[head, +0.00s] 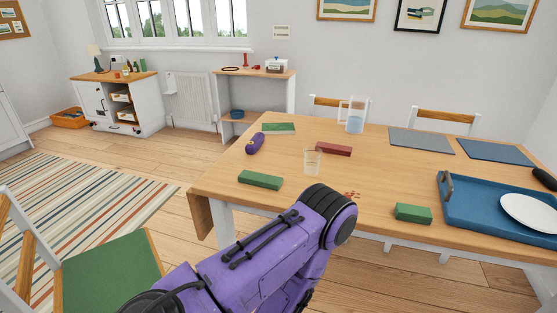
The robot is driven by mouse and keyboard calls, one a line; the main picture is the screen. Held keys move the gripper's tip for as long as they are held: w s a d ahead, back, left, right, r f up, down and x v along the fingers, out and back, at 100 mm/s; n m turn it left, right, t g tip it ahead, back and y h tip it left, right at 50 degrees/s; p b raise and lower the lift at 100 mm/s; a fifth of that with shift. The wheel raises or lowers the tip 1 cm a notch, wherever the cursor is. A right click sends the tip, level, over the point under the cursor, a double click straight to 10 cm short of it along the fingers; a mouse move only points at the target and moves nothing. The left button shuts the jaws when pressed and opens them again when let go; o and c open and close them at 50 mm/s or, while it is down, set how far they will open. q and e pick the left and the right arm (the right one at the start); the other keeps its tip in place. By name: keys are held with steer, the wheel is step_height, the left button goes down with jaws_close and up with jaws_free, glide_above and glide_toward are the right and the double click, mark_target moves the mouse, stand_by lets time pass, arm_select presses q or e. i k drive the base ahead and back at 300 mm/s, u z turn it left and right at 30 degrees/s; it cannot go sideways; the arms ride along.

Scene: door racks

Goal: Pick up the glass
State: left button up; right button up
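The clear glass (312,162) stands upright on the wooden table (385,170), left of the table's middle. It looks empty, and nothing is touching it. A purple arm link of mine reaches up from the bottom of the head view and ends in front of the table's near edge, below the glass. Neither of my grippers shows in this view, so I cannot see whether they are open or shut.
Near the glass are a red block (333,149), a green block (260,180), a purple case (255,143) and brown crumbs (351,195). A jug (356,115) stands behind. Right are another green block (413,213) and a blue tray (470,217) with a white plate (530,213).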

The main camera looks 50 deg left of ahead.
mark_target(312, 162)
steer(key=z, duration=0.25)
steer(key=k, duration=0.15)
steer(key=u, duration=0.95)
